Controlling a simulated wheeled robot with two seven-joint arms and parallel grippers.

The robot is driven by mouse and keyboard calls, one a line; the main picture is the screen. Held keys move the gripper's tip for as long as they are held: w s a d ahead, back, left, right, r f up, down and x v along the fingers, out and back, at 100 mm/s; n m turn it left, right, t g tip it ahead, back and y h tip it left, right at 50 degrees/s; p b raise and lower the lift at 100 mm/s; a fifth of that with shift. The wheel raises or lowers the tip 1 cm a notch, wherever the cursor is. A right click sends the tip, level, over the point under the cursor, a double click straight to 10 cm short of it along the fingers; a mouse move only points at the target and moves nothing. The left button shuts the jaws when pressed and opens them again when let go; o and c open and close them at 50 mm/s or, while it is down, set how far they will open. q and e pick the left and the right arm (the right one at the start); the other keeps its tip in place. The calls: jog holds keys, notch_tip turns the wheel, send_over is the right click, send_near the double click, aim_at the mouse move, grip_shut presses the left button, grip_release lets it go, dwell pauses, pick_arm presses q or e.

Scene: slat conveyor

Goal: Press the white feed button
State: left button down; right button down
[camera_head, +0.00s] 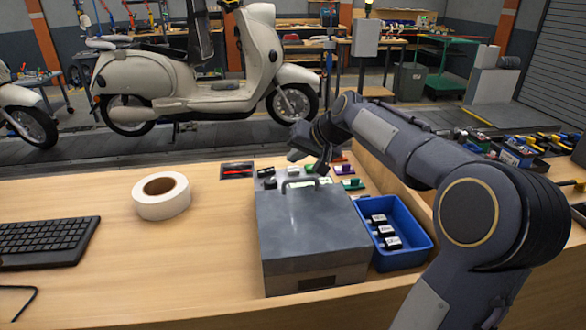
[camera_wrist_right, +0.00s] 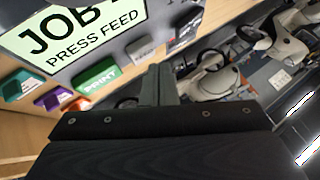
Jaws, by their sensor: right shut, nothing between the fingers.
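The feed button (camera_wrist_right: 145,50), pale grey-white with a FEED label, shows in the right wrist view between the green PRINT button (camera_wrist_right: 98,77) and a dark button (camera_wrist_right: 186,30). A lit screen (camera_wrist_right: 85,30) above them reads "JOB" and "PRESS FEED". My right gripper (camera_wrist_right: 160,72) is shut and empty, its fingertips close to the feed button in the picture; I cannot tell whether they touch. In the head view my right gripper (camera_head: 321,165) hangs over the row of buttons behind the grey metal box (camera_head: 312,235). My left gripper is out of view.
Purple (camera_wrist_right: 52,98) and green (camera_wrist_right: 20,85) buttons lie beside the PRINT button. A blue bin (camera_head: 412,250) with several labelled black items stands right of the box. A white tape roll (camera_head: 160,207) and keyboard (camera_head: 45,243) lie left. The bench between is clear.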

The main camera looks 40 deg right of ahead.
aim_at(296, 170)
jog(key=shift+f, duration=0.1)
jog(key=shift+f+b, duration=0.3)
jog(key=shift+b, duration=0.05)
jog(key=shift+f+b, duration=0.4)
jog(key=shift+f, duration=0.1)
dwell(0.5)
jog(key=shift+r, duration=0.2)
jog(key=shift+r+p, duration=0.7)
jog(key=shift+p, duration=0.1)
jog(key=shift+r, duration=0.1)
notch_tip(296, 170, up, 5)
jog(key=p, duration=0.4)
